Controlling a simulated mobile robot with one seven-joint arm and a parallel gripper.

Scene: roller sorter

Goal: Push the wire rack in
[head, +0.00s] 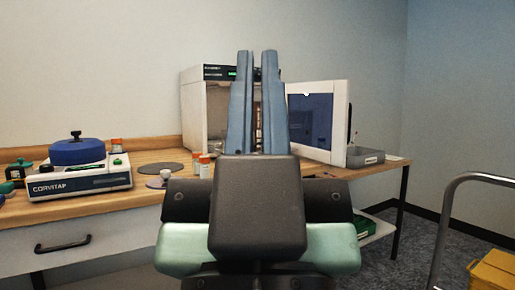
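A white box-shaped cabinet (193,112) stands on the wooden bench, its door (339,118) swung wide open to the right. A dark window is set in the door. My gripper (257,56) points up the picture in front of the cabinet, with two blue fingers a narrow gap apart. I see nothing held between the fingertips. The fingers and my wrist cover most of the cabinet opening.
On the bench (140,200) are a labelled device with a blue lid (78,152), orange-capped bottles (205,165), a dark disc (160,169) and a grey tray (365,157). A metal rail (450,215) and yellow box (494,272) stand at the right.

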